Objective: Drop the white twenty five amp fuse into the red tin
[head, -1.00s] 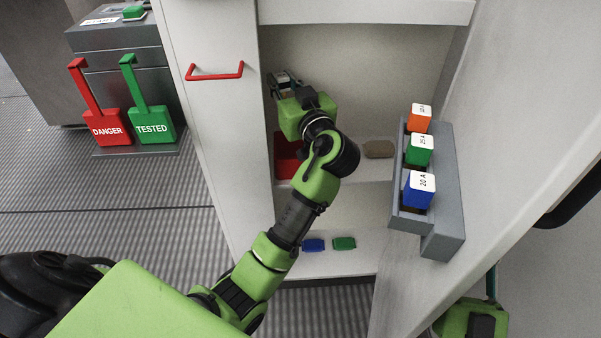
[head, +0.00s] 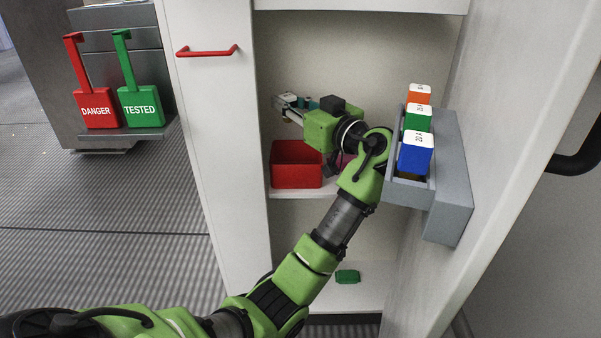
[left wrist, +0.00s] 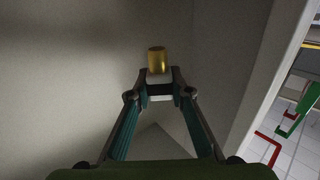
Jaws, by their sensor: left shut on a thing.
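My left gripper (head: 287,104) is shut on a small white fuse (left wrist: 158,76) with a brass-coloured end (left wrist: 157,60). In the left wrist view the fuse sits between the fingertips; its rating cannot be read there. In the head view the gripper points left inside the cabinet, above the shelf. The open-topped red tin (head: 296,176) stands on that shelf at the left, below the gripper in the picture. My forearm passes just right of the tin, and the gripper is apart from it. My right gripper is not in view.
A grey holder (head: 448,205) on the right carries orange (head: 419,95), green (head: 418,117) and blue (head: 415,154) fuses, close to my left arm. A green block (head: 347,277) lies on the lower shelf. The cabinet's left panel (head: 212,120) has a red handle (head: 207,51).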

